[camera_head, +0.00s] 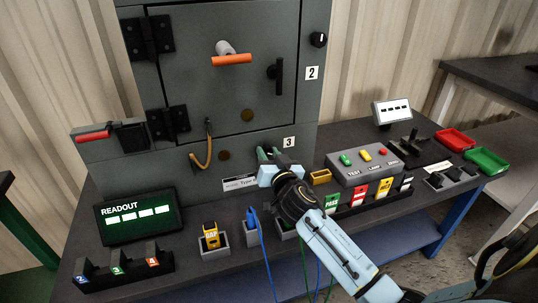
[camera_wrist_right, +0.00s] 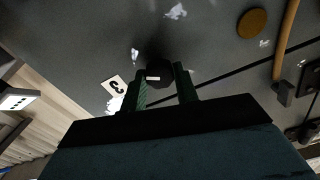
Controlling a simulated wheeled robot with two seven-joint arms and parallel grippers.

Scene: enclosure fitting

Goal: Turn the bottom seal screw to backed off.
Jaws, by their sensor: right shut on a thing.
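The bottom seal screw shows in the right wrist view as a dark round knob (camera_wrist_right: 159,73) with a short pale mark, on the grey enclosure face. It is beside the plate marked 3 (camera_wrist_right: 115,86). My right gripper (camera_wrist_right: 163,84) has one green finger on each side of the knob and is shut on it. In the head view my right gripper (camera_head: 267,154) reaches the lower front of the enclosure (camera_head: 200,90), just left of the 3 plate (camera_head: 289,142), and hides the screw. My left gripper is not in view.
A readout box (camera_head: 138,215) stands at the bench's left. A button box (camera_head: 365,163), colored cards, and red (camera_head: 455,139) and green (camera_head: 487,160) trays lie to the right. A similar knob (camera_head: 319,39) sits upper right.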

